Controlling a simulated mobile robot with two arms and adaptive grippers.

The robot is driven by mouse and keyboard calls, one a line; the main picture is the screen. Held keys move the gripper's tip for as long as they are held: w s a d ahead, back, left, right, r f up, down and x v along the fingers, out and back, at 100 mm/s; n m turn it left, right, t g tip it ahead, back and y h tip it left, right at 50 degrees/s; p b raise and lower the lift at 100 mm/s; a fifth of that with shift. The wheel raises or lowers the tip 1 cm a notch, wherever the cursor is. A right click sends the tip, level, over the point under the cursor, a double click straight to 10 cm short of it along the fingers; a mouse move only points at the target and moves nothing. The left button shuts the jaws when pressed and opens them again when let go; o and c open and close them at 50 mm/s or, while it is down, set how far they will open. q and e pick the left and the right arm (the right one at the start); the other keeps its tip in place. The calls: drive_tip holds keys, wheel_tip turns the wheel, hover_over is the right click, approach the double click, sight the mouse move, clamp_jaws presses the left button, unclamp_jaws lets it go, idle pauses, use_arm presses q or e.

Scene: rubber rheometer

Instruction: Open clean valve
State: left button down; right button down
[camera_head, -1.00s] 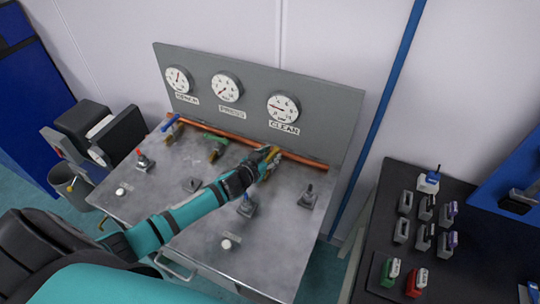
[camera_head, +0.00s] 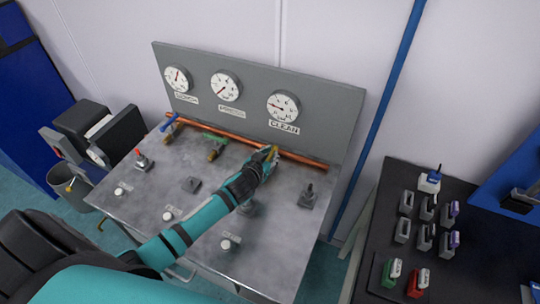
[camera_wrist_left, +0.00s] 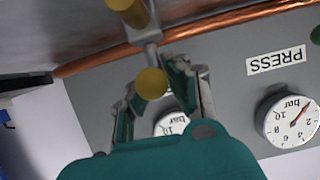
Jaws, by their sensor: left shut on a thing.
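The clean valve sits on the copper pipe (camera_head: 300,158) under the gauge labelled CLEAN (camera_head: 283,106). My left gripper (camera_head: 266,157) is at this valve and shut on its yellow handle (camera_head: 271,150). In the left wrist view, a round yellow end of the handle (camera_wrist_left: 151,83) shows by the gripper's fingers (camera_wrist_left: 165,92), with a brass part (camera_wrist_left: 130,10) above it. The fingers and hand hide much of the valve in the head view. My right gripper is not in view.
A green-handled valve (camera_head: 215,145) and a blue-handled valve (camera_head: 171,122) stand further left on the pipe. Several knobs and toggle switches, such as one at the right (camera_head: 309,197), rise from the metal tabletop (camera_head: 270,245). The gauge panel (camera_head: 330,110) stands close behind.

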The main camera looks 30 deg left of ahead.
sight(270, 155)
use_arm(q)
drive_tip(key=c, duration=1.4)
unclamp_jaws()
drive_tip(key=shift+o, duration=0.2)
drive_tip(key=shift+r, duration=0.1)
wheel_tip(270, 155, up, 10)
drive_tip(key=shift+f, duration=0.1)
drive_tip(key=shift+s+f, duration=0.1)
